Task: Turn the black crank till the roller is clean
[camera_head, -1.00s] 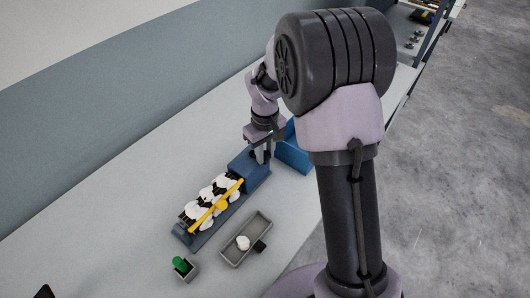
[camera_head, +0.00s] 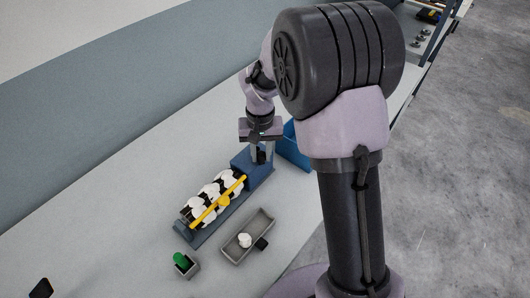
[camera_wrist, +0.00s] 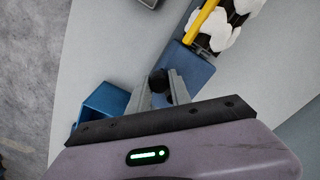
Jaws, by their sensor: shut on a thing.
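The black crank (camera_wrist: 159,82) shows as a dark knob between the fingers of my gripper (camera_wrist: 163,92) in the wrist view. My gripper (camera_head: 260,158) is shut on it above the blue end box (camera_head: 245,167) of the machine. The crank's arm is hidden. The roller (camera_head: 209,199) lies along the blue frame, dark with several thick white fibre clumps on it. A yellow bar (camera_head: 222,201) runs lengthwise over the roller. The roller's end and the white clumps also show at the top of the wrist view (camera_wrist: 222,32).
A grey tray (camera_head: 262,228) with one white tuft (camera_head: 244,240) and a dark handle lies in front of the machine. A small grey box with a green item (camera_head: 180,259) stands near its left end. A blue bin (camera_head: 295,150) is right of my gripper.

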